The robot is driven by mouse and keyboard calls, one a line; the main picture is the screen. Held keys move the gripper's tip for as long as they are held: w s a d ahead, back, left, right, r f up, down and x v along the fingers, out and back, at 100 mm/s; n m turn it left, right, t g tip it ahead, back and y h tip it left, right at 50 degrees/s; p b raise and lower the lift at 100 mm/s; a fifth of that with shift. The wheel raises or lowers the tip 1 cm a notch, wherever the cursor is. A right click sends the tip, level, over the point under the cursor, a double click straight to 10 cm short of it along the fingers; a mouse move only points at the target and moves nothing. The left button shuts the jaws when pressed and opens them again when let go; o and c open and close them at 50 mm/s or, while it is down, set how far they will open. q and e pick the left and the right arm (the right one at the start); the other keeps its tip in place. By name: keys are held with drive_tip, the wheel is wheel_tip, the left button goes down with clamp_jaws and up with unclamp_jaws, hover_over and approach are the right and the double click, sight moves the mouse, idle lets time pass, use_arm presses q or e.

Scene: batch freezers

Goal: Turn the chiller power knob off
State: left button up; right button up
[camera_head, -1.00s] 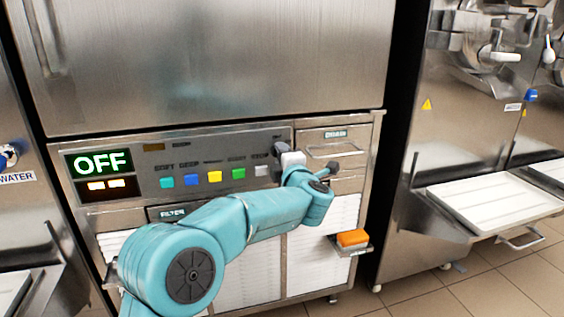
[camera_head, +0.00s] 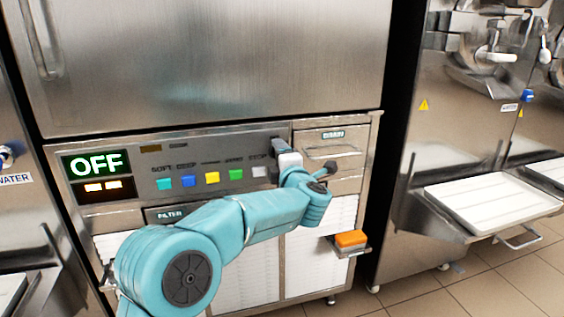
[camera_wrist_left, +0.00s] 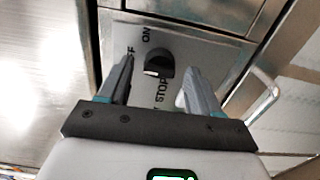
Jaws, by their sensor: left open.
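The chiller power knob (camera_wrist_left: 158,64) shows in the left wrist view as a dark round knob on a grey panel, with a pale mark at its lower left. "ON" is printed above it and a partly covered label ending in "F" is at its left. My left gripper (camera_wrist_left: 158,68) is open, its fingertips on either side of the knob with gaps visible. In the head view, my left gripper (camera_head: 283,150) is at the right end of the control panel and hides the knob. The chiller display (camera_head: 97,163) reads "OFF" in green. My right gripper is not in view.
Coloured buttons, including a yellow one (camera_head: 212,178), line the panel left of the gripper. A drawer handle (camera_head: 336,151) is just to the right. An orange block (camera_head: 350,238) sits on a small ledge below. A white tray (camera_head: 492,199) juts from the right-hand machine.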

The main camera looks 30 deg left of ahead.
use_arm(q)
drive_tip(key=p+v, duration=0.2)
drive_tip(key=v, duration=1.4)
drive_tip(key=shift+p, duration=0.3)
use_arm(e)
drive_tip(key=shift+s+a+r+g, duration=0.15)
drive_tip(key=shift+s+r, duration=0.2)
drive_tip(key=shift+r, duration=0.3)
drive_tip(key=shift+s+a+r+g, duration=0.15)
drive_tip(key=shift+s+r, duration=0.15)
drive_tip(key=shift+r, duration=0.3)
use_arm(q)
drive_tip(key=shift+s, duration=0.1)
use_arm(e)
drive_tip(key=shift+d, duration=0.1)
